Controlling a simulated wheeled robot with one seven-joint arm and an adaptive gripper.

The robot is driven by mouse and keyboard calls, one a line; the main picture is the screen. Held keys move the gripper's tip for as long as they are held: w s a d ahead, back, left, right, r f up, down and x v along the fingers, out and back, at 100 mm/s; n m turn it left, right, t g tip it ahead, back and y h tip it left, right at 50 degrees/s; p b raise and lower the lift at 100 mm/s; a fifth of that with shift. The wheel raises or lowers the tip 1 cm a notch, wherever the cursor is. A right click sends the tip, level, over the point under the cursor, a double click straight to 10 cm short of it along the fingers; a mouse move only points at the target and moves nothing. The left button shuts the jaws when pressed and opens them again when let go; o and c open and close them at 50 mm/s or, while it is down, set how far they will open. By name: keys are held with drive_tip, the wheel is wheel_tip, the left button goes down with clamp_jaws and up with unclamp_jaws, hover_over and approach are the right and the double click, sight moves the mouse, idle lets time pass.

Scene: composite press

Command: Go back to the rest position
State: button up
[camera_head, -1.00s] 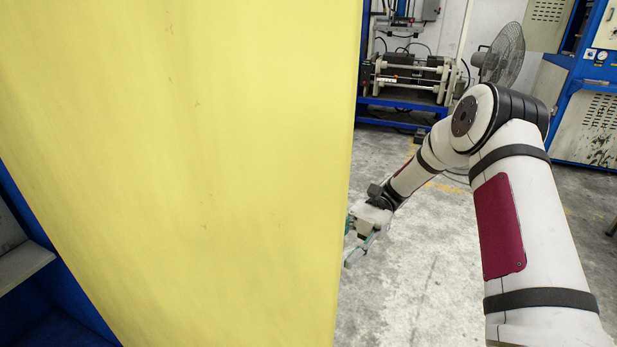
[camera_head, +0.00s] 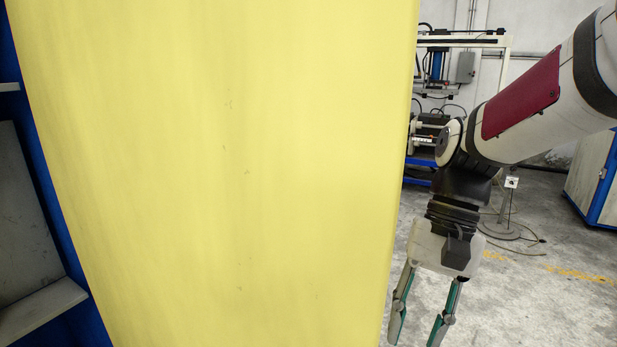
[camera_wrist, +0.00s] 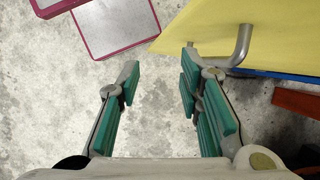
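My gripper (camera_head: 420,325) hangs pointing down at the right of the head view, just right of the yellow panel's edge. Its two green-padded fingers are apart with nothing between them. In the wrist view my gripper (camera_wrist: 160,95) is also open, with bare grey floor between the fingers. The large yellow panel (camera_head: 220,170) fills the left and middle of the head view. In the wrist view the panel (camera_wrist: 215,25) lies at the upper right, and its grey bar handle (camera_wrist: 242,45) is close to the right finger but appears outside the grip.
A blue frame (camera_head: 60,220) with a grey shelf (camera_head: 40,310) stands left of the panel. Behind my arm are machinery (camera_head: 430,130) on a blue stand and a blue-and-white cabinet (camera_head: 597,175). Concrete floor (camera_head: 530,290) is open at the right.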

drive_tip(key=s+d+r+n+t+h, duration=0.3)
drive_tip(key=s+d+r+n+t, duration=0.1)
drive_tip(key=s+t, duration=0.3)
drive_tip(key=shift+d+r+t, duration=0.4)
drive_tip(key=shift+t, duration=0.5)
drive_tip(key=shift+s, duration=0.1)
